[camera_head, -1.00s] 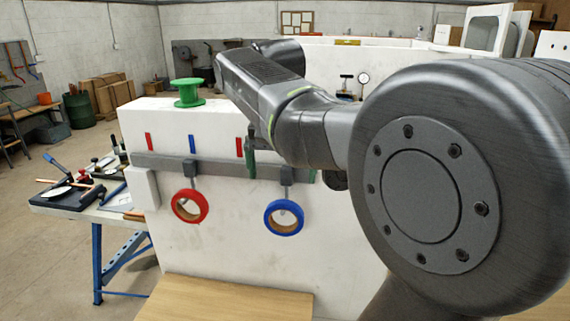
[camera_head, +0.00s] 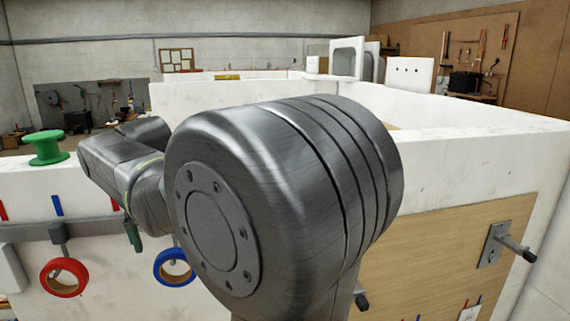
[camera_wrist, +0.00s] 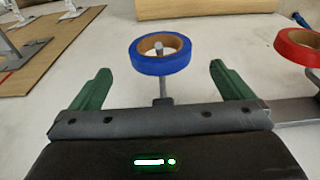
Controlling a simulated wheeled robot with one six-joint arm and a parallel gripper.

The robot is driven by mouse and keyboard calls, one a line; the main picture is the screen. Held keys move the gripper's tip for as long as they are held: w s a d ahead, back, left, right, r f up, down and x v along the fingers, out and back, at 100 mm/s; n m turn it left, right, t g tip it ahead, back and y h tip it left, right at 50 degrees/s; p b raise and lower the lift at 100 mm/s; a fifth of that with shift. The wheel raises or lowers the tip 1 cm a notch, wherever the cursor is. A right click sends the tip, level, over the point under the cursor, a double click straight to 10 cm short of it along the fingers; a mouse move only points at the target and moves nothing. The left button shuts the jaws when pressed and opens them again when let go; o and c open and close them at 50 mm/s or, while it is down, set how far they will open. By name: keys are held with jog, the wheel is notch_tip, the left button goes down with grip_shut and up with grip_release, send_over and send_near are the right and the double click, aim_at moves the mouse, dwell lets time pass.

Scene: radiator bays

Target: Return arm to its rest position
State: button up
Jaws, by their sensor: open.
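My gripper shows in the wrist view (camera_wrist: 160,92) with its two green fingers spread wide apart and nothing between them. A blue tape ring hangs on a peg just beyond the fingers in that view (camera_wrist: 160,65), apart from them. In the head view my large grey arm joint fills the middle, and a small part of a green finger (camera_head: 133,236) shows at its left, in front of the white wall. The rest of the gripper is hidden behind my arm.
A red tape ring (camera_head: 63,278) and the blue tape ring (camera_head: 174,268) hang from a grey rail (camera_head: 85,229). A green spool (camera_head: 46,148) stands on the white wall top. A wooden panel (camera_head: 430,262) with a metal peg bracket (camera_head: 496,246) is at the right.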

aim_at(173, 258)
jog(key=f, duration=0.4)
jog(key=w+f, duration=0.1)
jog(key=f, duration=0.1)
jog(key=shift+a+f, duration=0.15)
jog(key=shift+f, duration=0.1)
jog(key=shift+r, duration=0.1)
